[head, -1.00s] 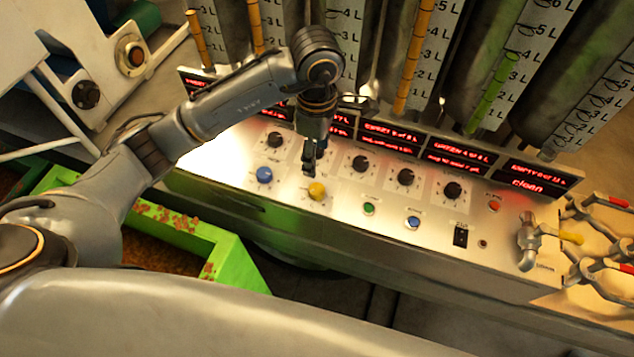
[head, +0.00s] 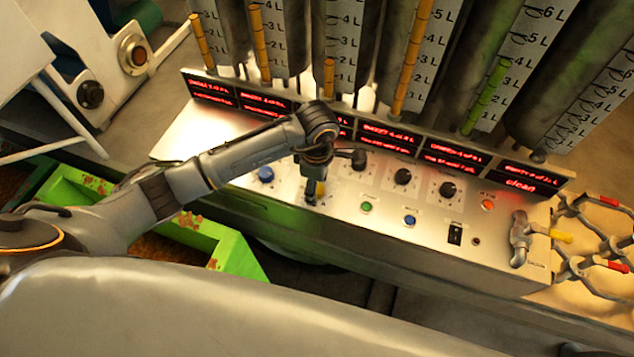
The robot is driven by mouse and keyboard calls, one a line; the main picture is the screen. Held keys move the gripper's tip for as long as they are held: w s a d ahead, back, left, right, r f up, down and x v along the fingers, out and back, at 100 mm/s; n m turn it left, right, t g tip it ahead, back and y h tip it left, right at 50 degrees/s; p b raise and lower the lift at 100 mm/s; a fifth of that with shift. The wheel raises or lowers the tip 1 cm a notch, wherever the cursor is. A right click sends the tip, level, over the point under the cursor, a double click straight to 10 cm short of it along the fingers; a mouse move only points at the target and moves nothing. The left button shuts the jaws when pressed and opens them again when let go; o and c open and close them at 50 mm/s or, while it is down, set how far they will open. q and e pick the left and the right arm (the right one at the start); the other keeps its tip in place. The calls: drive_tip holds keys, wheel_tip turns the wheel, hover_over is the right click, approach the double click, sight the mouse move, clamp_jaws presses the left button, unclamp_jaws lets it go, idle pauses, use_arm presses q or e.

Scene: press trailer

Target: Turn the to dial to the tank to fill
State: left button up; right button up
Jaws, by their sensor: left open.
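The control panel (head: 335,222) carries a row of black dials, with one dial (head: 402,176) and another (head: 447,189) in clear view right of my arm. A further black dial (head: 358,160) sits close to my wrist. A blue knob (head: 265,174) is left of my gripper. A yellow knob (head: 320,188) is partly hidden by my left gripper (head: 311,197), which is open, points down and is right beside it; contact cannot be told. My arm hides the dials further left. The dial labels are too small to read, so the "to" dial cannot be picked out. My right gripper is not in view.
Red-lettered displays (head: 448,158) line the panel's back, below tanks with litre scales (head: 502,70). A green button (head: 367,207), blue button (head: 410,220), red button (head: 488,204) and tap (head: 520,238) are to the right. A green trough (head: 228,255) lies below my arm.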

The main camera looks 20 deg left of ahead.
use_arm(q)
drive_tip(key=c, duration=1.2)
drive_tip(key=shift+n, duration=0.3)
drive_tip(key=n+b, duration=0.2)
drive_tip(key=n, duration=0.1)
drive_tip(key=shift+f+n+b, duration=0.1)
drive_tip(key=shift+n+b, duration=1.2)
drive_tip(key=shift+n, duration=1.3)
drive_tip(key=o, duration=1.2)
drive_tip(key=shift+r, duration=0.2)
